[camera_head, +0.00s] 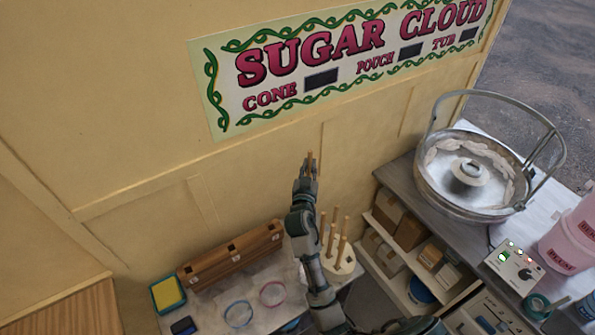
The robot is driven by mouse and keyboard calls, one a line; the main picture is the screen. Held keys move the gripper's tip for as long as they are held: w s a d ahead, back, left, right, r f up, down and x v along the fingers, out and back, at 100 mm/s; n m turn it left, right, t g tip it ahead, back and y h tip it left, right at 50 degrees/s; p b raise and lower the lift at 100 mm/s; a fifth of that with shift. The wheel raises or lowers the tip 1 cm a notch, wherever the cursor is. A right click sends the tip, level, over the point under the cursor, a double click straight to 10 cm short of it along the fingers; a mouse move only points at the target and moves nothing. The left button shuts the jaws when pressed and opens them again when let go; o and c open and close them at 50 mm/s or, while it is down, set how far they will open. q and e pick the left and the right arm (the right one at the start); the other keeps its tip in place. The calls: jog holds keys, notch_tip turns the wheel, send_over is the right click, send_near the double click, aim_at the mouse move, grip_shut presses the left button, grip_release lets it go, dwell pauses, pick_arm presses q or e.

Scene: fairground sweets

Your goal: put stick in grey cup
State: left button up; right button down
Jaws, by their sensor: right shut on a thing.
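My right gripper (307,172) is raised in front of the yellow wall, left of the candy-floss machine. It is shut on a thin tan stick (310,157), whose upper end shows above the fingers. The rest of the held stick is hidden by the gripper. I cannot make out a grey cup in this view. My left gripper is not in view.
A metal candy-floss machine (428,190) stands on the right counter, near a control box (516,272) and pink tubs (563,247). Shelves hold cartons (411,232).

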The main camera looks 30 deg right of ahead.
notch_tip(320, 180, down, 10)
jog(key=a+b, duration=0.1)
jog(key=b, duration=0.8)
jog(key=shift+s+f, duration=0.15)
jog(key=shift+f, duration=0.05)
jog(key=c, duration=1.1)
grip_release()
jog(key=shift+a, duration=0.15)
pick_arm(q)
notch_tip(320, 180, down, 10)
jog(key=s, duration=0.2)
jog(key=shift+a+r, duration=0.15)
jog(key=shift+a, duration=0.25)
pick_arm(e)
notch_tip(320, 180, up, 10)
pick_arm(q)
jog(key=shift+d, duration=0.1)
pick_arm(e)
jog(key=shift+d+f, duration=0.15)
jog(key=shift+d, duration=0.15)
